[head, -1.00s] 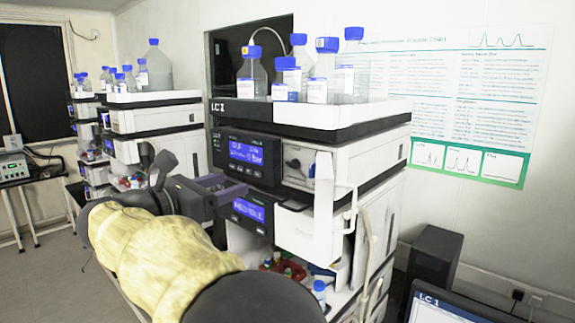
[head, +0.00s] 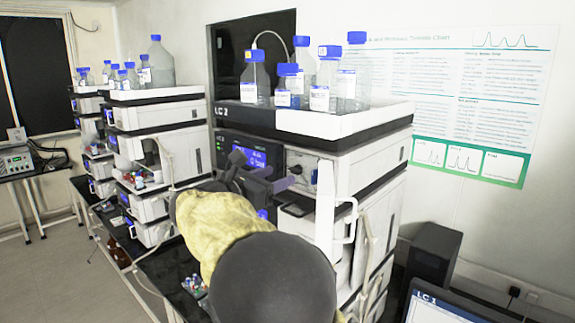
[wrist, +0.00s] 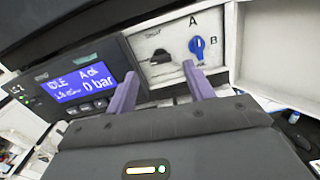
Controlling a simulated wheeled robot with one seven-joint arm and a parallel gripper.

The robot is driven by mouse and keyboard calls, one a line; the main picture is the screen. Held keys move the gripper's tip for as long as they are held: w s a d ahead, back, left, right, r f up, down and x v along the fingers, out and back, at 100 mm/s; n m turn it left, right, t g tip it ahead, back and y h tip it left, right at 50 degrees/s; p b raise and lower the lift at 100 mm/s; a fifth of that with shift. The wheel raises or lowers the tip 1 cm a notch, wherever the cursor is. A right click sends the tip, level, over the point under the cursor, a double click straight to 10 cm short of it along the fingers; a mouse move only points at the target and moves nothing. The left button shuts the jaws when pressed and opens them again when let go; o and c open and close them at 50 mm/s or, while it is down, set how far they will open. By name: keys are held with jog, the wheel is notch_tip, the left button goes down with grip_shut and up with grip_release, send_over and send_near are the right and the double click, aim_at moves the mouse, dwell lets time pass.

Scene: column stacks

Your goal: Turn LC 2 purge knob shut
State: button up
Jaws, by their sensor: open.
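The LC 2 stack (head: 228,110) stands in the middle of the head view. The dark knob appears between the fingers in the picture; I cannot tell the remaining gap. In the head view my gripper (head: 286,183) partly covers the panel.
A lit blue display (wrist: 82,88) reading IDLE and 0 bar lies left of the knobs. Capped bottles (head: 328,80) stand in the tray on top. A white handle-like bracket (head: 338,215) juts out to the right of my gripper. A second stack (head: 155,120) stands at left.

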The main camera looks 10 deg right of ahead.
aim_at(292, 171)
jog(key=p+x, duration=0.1)
jog(key=x, duration=0.4)
jog(key=shift+p, duration=0.3)
jog(key=c, duration=1)
